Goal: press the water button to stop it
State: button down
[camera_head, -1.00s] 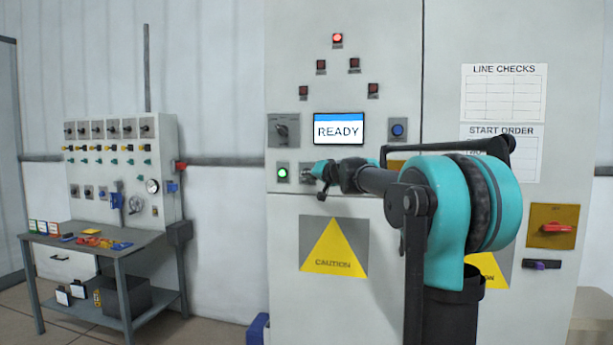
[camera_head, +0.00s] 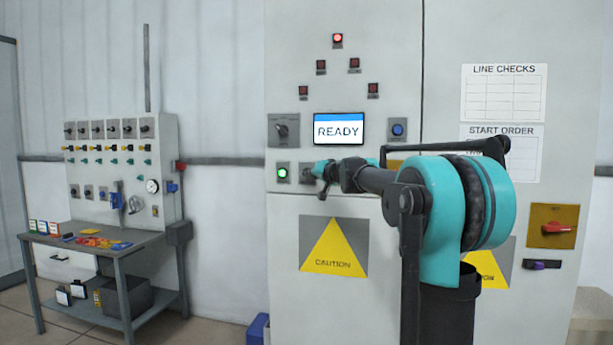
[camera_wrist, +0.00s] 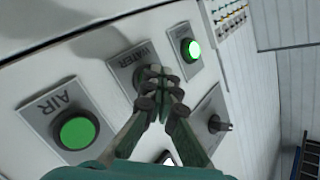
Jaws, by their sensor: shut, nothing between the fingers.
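The water plate (camera_wrist: 122,70) is in the middle of the wrist view, with its WATER label along its upper edge. My gripper (camera_wrist: 156,82) is shut and empty, its fingertips in front of this plate. In the head view my gripper (camera_head: 320,171) points at the cabinet face, over the right part of the water plate (camera_head: 304,173).
The AIR button (camera_wrist: 77,132) is green, beside the water plate. A lit green button (camera_wrist: 190,49) is on its other side. A switch with a dark knob (camera_wrist: 215,124) is close to my fingers. The screen (camera_head: 338,129) reads READY. A bench (camera_head: 90,242) stands left.

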jog(key=shift+s, duration=0.1)
jog(key=shift+s+a, duration=0.3)
jog(key=shift+s, duration=0.4)
jog(key=s, duration=0.1)
jog(key=s+a, duration=0.1)
jog(key=s, duration=0.2)
jog(key=shift+s+a, duration=0.25)
jog(key=shift+s, duration=0.15)
dwell(0.6)
